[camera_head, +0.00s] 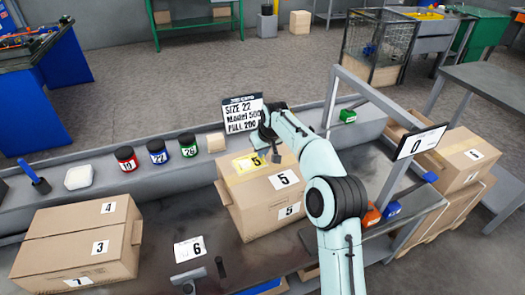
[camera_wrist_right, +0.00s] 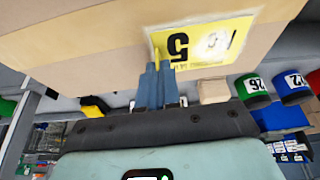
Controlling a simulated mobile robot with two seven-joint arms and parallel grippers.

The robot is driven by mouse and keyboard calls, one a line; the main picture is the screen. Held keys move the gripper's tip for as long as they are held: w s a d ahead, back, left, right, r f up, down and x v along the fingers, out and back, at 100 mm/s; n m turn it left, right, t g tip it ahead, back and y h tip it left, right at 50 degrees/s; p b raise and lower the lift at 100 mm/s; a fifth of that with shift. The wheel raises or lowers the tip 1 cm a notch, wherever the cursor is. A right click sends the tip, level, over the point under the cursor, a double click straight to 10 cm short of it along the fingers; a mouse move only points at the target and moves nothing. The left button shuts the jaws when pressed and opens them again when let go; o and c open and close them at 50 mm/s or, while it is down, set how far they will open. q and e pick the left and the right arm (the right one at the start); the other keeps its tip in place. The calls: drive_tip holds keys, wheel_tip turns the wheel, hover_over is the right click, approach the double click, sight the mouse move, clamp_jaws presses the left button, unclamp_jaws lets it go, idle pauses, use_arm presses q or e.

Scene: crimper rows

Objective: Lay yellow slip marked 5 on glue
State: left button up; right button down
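The yellow slip marked 5 (camera_head: 248,162) is at the top of the closed cardboard box (camera_head: 265,212) that bears white 5 labels. In the right wrist view the slip (camera_wrist_right: 203,43) looks flat against the box top, with a pale whitish spot over part of it; I cannot tell whether that spot is glue or glare. My right gripper (camera_head: 274,153) is at the slip's right edge. In the right wrist view its blue fingers (camera_wrist_right: 158,68) are close together, with a yellow edge of the slip between the tips. My left gripper is not in view.
Red (camera_head: 126,158), blue (camera_head: 157,152) and green (camera_head: 188,145) banded jars line the back ledge. A sign (camera_head: 242,113) stands behind the slip's box. A card marked 6 (camera_head: 189,249) lies in front.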

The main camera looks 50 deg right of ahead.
drive_tip(key=c, duration=1.3)
unclamp_jaws()
drive_tip(key=shift+o, duration=0.2)
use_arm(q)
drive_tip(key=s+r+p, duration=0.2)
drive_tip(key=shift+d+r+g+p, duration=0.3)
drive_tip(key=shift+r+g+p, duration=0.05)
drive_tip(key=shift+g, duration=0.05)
use_arm(e)
drive_tip(key=v, duration=1.3)
drive_tip(key=shift+r, duration=0.25)
